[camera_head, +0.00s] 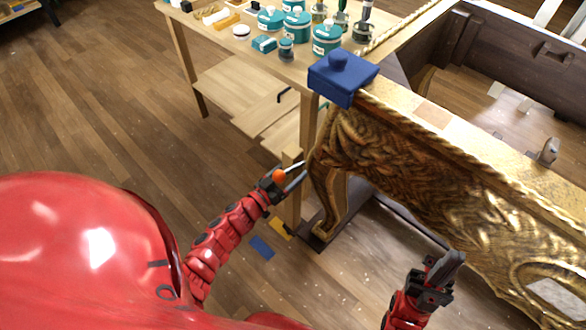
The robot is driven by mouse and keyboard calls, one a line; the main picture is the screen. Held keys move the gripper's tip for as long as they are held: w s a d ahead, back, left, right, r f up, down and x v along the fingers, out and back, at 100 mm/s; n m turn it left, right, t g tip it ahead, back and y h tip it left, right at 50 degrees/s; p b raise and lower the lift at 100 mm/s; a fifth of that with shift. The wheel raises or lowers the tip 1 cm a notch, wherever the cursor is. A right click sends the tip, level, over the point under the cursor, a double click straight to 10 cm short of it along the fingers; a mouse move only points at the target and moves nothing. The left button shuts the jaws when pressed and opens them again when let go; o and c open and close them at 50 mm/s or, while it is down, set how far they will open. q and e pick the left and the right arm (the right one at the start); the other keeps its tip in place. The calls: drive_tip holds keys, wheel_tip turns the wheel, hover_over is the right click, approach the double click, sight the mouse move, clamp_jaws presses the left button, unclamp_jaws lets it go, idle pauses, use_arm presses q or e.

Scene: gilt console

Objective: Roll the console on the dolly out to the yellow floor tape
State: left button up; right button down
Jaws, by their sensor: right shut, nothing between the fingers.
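The gilt console (385,160) stands at the right, its carved front facing me and its near leg at the left end. The leg's foot rests on a dark, flat piece of the dolly (314,241); most of the dolly is hidden under the console. A short yellow tape strip (280,228) lies on the floor left of the foot. My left gripper (302,170) is open, with its fingertips close beside the leg's upper part; I cannot tell whether they touch it. My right gripper (452,266) is shut and empty in front of the carved apron.
A blue block with a knob (343,77) sits on the console's top corner. A wooden workbench (235,45) with several teal jars stands close behind. A blue floor strip (262,247) lies near the yellow one. The wooden floor at left (90,110) is clear.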

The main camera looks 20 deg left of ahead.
use_arm(q)
drive_tip(key=p+v, duration=0.3)
drive_tip(key=v, duration=1.4)
drive_tip(key=shift+s+p, duration=0.2)
drive_tip(key=shift+p, duration=0.2)
drive_tip(key=shift+s+a, duration=0.1)
drive_tip(key=shift+a, duration=0.05)
